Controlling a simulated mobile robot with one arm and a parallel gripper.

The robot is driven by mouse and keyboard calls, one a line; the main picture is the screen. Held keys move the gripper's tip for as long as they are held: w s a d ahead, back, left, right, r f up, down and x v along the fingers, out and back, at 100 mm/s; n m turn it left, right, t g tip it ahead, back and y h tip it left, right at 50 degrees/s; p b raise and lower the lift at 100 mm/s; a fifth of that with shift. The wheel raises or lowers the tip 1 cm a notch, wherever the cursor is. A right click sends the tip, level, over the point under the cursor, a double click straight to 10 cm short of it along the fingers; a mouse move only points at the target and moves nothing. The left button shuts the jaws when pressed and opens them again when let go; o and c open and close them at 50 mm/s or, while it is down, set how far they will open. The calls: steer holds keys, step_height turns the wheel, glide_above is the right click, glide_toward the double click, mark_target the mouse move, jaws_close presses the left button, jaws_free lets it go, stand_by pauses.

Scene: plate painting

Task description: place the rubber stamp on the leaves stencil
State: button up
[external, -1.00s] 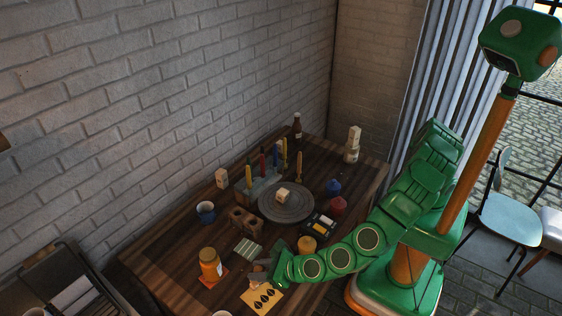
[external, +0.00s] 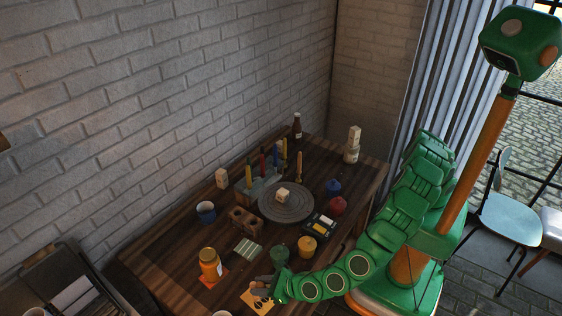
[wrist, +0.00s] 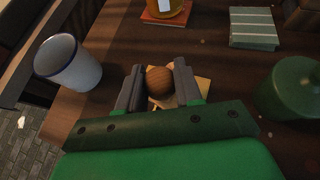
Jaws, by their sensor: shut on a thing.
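My gripper (wrist: 158,88) is shut on the round brown wooden knob of the rubber stamp (wrist: 159,80). The stamp's lower part is hidden in the wrist view. The leaves stencil (wrist: 198,76) is a yellow card with dark leaf shapes, partly behind the gripper and stamp. In the external view my gripper (external: 263,287) is over the stencil (external: 250,298), covering much of it. I cannot tell whether the stamp touches the card.
A white cup (wrist: 72,66) stands left of the gripper and a green pot (wrist: 294,92) stands right.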

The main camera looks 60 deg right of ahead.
steer(key=shift+f, duration=0.2)
steer(key=shift+f, duration=0.15)
steer(key=o, duration=1.1)
steer(key=shift+c, duration=0.2)
steer(key=v, duration=1.2)
